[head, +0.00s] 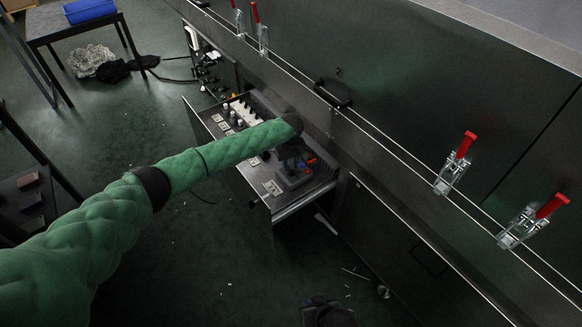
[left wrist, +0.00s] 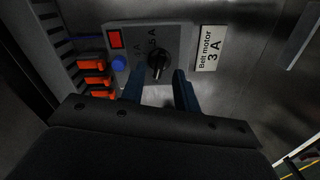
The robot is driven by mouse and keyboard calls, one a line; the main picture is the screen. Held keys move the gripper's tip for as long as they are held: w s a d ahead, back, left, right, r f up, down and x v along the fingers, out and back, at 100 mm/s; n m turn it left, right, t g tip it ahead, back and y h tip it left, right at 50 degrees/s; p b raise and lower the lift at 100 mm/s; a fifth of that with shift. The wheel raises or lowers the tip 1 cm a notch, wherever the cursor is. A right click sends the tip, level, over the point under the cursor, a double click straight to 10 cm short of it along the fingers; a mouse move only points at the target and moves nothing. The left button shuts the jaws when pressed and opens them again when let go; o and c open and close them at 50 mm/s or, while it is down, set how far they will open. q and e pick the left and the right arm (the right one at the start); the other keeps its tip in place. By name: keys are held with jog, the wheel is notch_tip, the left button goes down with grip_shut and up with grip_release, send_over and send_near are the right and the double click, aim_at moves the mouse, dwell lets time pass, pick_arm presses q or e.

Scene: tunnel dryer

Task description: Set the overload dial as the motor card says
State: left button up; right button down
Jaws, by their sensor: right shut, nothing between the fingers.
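In the left wrist view a grey overload unit (left wrist: 183,35) carries a black round dial (left wrist: 158,56), a red square button (left wrist: 115,39) and a blue round button (left wrist: 119,64). Amp markings stand around the dial; some are partly hidden, and I cannot tell its exact setting. The motor card (left wrist: 208,48) at its right reads "Belt motor 3 A". My left gripper (left wrist: 160,78) is open, its two fingers apart just in front of the dial, with nothing held. In the head view my left gripper (head: 291,160) is over the open drawer (head: 290,207). My right gripper (head: 326,312) is low at the bottom edge, shut and empty.
Orange-red parts (left wrist: 96,80) line the left of the unit. The dark dryer wall (head: 420,110) with red-handled clamps (head: 456,163) runs along the right. A table with a blue bin (head: 90,10) stands at the far left. Small scraps lie on the green floor.

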pick_arm(q)
jog(key=shift+f, duration=1)
pick_arm(e)
jog(key=shift+f, duration=0.1)
pick_arm(q)
grip_shut()
pick_arm(e)
jog(key=shift+s, duration=0.1)
